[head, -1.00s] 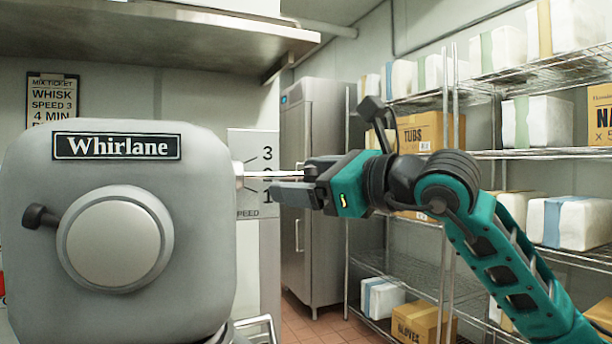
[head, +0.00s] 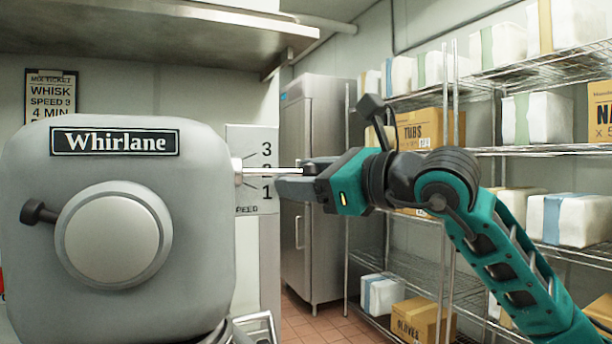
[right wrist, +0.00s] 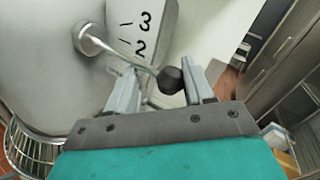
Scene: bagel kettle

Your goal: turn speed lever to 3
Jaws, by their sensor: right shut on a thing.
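The speed lever (head: 268,170) is a thin silver rod sticking out from the right side of the grey Whirlane mixer (head: 200,230). It crosses in front of the 2 on the white speed plate (head: 243,143), which reads 3, 2, 1 from top to bottom. My right gripper (head: 292,178) is at the lever's outer end. In the right wrist view the lever's black knob (right wrist: 170,80) sits between the two fingers of my right gripper (right wrist: 166,88), which is shut on it. The fingers partly hide the knob in the head view. My left gripper is not in view.
A mix ticket (head: 50,95) on the wall reads whisk, speed 3, 4 min. A steel shelf (head: 160,30) hangs above the mixer. A tall steel fridge (head: 310,240) and wire racks (head: 535,153) with boxes stand behind my right arm. A wire guard (right wrist: 35,145) shows below the mixer.

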